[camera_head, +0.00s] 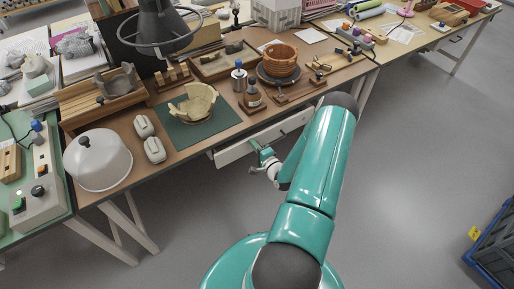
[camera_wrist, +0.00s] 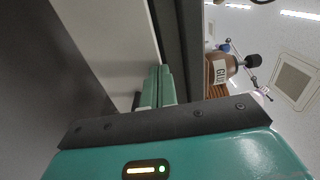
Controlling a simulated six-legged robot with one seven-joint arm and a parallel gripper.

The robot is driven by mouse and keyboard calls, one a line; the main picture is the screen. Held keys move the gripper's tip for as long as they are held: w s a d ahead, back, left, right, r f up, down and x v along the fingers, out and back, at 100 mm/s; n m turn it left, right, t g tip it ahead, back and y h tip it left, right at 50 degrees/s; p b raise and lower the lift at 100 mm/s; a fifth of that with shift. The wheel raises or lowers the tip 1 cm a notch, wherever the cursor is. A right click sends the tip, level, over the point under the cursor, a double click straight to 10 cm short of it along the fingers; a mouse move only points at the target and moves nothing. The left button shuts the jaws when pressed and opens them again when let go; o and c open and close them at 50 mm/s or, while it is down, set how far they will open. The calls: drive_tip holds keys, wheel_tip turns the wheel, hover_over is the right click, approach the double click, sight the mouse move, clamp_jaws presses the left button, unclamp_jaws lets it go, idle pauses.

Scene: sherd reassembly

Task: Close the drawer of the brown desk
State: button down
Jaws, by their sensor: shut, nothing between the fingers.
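The brown desk (camera_head: 225,137) stands across the head view, with a white drawer (camera_head: 236,151) under its front edge. The drawer front stands a little out from the desk edge; how far is hard to tell. My gripper (camera_head: 262,150) is at the drawer front, near its middle, and its fingers are shut and empty. In the wrist view my teal fingers (camera_wrist: 158,82) lie together beside the pale drawer panel (camera_wrist: 110,40), near the dark strip. I cannot tell whether they touch it.
The desk top holds a pot sherd (camera_head: 194,102) on a green mat, an orange pot (camera_head: 280,62), a glue bottle (camera_head: 252,98) and a white dome (camera_head: 98,160). A blue crate (camera_head: 497,245) stands at lower right.

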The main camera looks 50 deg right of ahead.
drive_tip(key=x, duration=0.4)
drive_tip(key=shift+w, duration=0.25)
drive_tip(key=shift+w+r, duration=0.15)
drive_tip(key=shift+w, duration=0.15)
